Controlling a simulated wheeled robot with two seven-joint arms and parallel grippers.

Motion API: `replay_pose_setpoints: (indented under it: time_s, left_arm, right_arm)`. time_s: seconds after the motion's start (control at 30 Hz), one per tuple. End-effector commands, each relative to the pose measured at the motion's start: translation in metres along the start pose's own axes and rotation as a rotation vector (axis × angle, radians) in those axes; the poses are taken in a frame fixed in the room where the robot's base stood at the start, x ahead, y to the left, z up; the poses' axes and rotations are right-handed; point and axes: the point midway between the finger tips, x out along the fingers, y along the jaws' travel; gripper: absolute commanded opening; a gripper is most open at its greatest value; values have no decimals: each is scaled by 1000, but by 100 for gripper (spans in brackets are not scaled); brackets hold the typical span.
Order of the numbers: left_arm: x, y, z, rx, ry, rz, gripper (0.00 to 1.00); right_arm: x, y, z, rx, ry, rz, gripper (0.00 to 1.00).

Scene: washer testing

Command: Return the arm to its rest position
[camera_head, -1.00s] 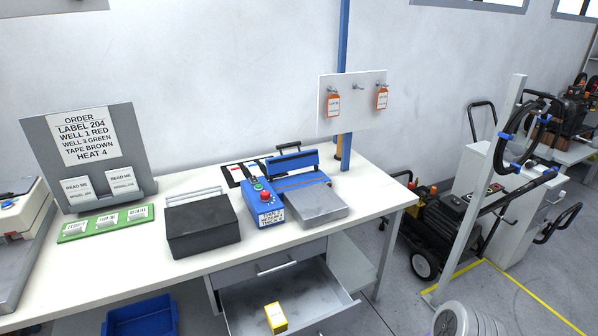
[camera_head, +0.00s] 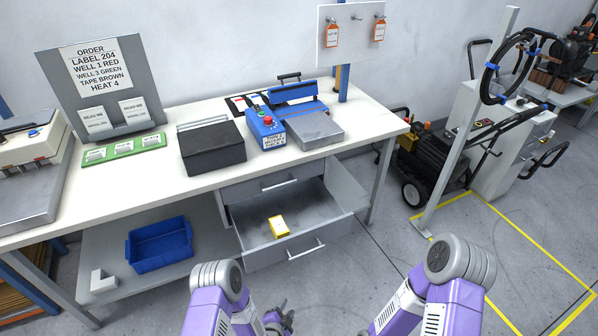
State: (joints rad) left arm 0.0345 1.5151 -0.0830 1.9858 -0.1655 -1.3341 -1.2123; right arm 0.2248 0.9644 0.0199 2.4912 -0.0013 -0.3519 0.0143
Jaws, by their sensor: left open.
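My two purple and grey arms show at the bottom of the head view. My left gripper (camera_head: 281,314) is a small dark pair of fingers at the bottom edge, just right of my left arm. It is open with nothing visible between its fingers. It is over the floor in front of the open drawer, apart from the bench. My right arm is bent at the bottom right, and its gripper is cut off below the picture.
The white bench (camera_head: 330,160) carries an order board (camera_head: 103,80), a green label tray (camera_head: 122,148), a black box (camera_head: 212,150) and a blue heat sealer (camera_head: 268,128). The lower drawer (camera_head: 250,229) stands open with a yellow box (camera_head: 278,227) inside. A blue bin (camera_head: 160,246) sits on the lower shelf.

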Motion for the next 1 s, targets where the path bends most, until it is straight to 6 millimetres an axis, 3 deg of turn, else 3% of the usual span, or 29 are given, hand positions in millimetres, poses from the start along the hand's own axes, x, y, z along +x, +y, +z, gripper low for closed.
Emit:
replay_pose_setpoints:
  time_s: [0.17,0.3,0.53,0.7,1.0]
  left_arm:
    - [-48,-2,18,-494,-231,214,40]
    - [-106,7,22,-901,-471,347,40]
    - [-188,21,14,-1341,-812,441,40]
    - [-211,26,10,-1445,-911,454,40]
    - [-211,26,10,-1449,-916,455,40]
  right_arm:
    - [-8,-3,0,0,1,0,40]
    - [-12,-4,0,0,1,0,40]
    - [-16,-6,0,0,1,0,40]
    - [-17,-6,0,0,0,0,40]
    - [-17,-6,0,0,0,0,40]
